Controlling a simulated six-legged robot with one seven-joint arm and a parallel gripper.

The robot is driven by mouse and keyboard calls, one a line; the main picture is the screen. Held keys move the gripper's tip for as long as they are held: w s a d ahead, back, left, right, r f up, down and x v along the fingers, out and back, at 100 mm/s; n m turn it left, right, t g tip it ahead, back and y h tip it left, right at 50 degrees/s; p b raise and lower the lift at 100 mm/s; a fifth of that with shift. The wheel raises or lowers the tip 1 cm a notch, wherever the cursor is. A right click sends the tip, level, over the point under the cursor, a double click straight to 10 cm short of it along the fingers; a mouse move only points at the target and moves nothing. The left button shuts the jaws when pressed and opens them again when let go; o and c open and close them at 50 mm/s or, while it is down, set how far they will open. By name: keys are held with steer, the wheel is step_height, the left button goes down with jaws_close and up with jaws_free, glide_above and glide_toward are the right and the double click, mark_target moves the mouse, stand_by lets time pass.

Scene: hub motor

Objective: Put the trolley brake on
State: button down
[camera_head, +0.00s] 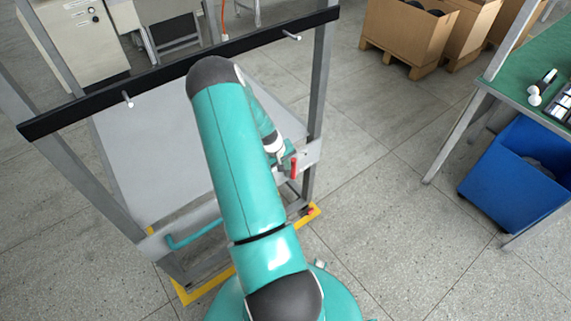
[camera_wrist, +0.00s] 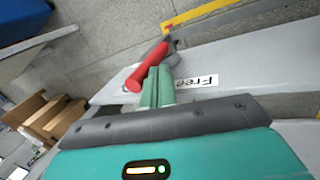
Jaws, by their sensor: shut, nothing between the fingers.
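The trolley (camera_head: 150,150) is a grey metal frame with a flat deck, standing in front of me. Its brake lever has a red handle (camera_head: 294,167) at the right front corner; the red handle also shows in the wrist view (camera_wrist: 146,68). A white label reading "Free" (camera_wrist: 205,81) is on the grey rail beside the lever's dark pivot end. My gripper (camera_wrist: 158,76) has its green fingers together and empty, right beside the red handle. I cannot tell whether they touch it. In the head view my gripper (camera_head: 284,158) is partly hidden by my arm.
A black bar (camera_head: 160,80) with pegs crosses the trolley's upright posts. Yellow floor marking (camera_head: 190,292) edges the trolley's base. To the right are a green-topped table (camera_head: 515,75) and a blue bin (camera_head: 515,175). Cardboard boxes (camera_head: 405,35) stand behind. The floor between is clear.

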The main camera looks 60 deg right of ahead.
mark_target(293, 159)
steer(key=shift+s+d+r+y, duration=0.1)
steer(key=shift+s+d+y, duration=0.1)
steer(key=shift+d+y, duration=0.15)
steer(key=shift+s+d+r+t+y, duration=0.1)
steer(key=shift+s+d+t+y, duration=0.2)
steer(key=shift+d+y, duration=0.15)
steer(key=shift+s+d+r+t+y, duration=0.1)
steer(key=shift+s+d+t+y, duration=0.2)
steer(key=shift+d, duration=0.2)
steer(key=d+y, duration=0.1)
steer(key=s+d+t+y, duration=0.1)
steer(key=d, duration=0.1)
steer(key=shift+s+f+t+y, duration=0.15)
steer(key=shift+f+t+y, duration=0.15)
steer(key=shift+y, duration=0.1)
steer(key=shift+s+d+f, duration=0.25)
steer(key=shift+d+f, duration=0.05)
steer(key=shift+d, duration=0.25)
steer(key=shift+s+d+f, duration=0.25)
steer(key=shift+s+d, duration=0.05)
steer(key=shift+d, duration=0.3)
steer(key=shift+s+d+f, duration=0.25)
steer(key=shift+d+f, duration=0.05)
steer(key=shift+d, duration=0.25)
